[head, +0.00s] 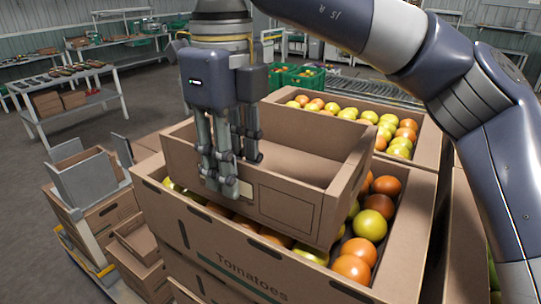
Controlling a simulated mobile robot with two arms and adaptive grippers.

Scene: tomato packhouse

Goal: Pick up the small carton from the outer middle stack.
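The small carton (290,208) is an open, brown, empty cardboard box. It is over a large carton of tomatoes marked "Tomatoes" (215,245) and covers part of the fruit. Whether it touches the tomatoes or hangs just above them I cannot tell. My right gripper (236,172) points down at the small carton's near wall, with fingers in front of the wall and another on its inner side. It appears shut on this wall. My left gripper is not in view.
Another large tomato carton (425,135) stands behind. Green crates (298,76) and a roller conveyor (362,88) are farther back. Smaller boxes and grey panels (85,180) stand at the left. A white shelf table (70,78) is at the far left, with open floor before it.

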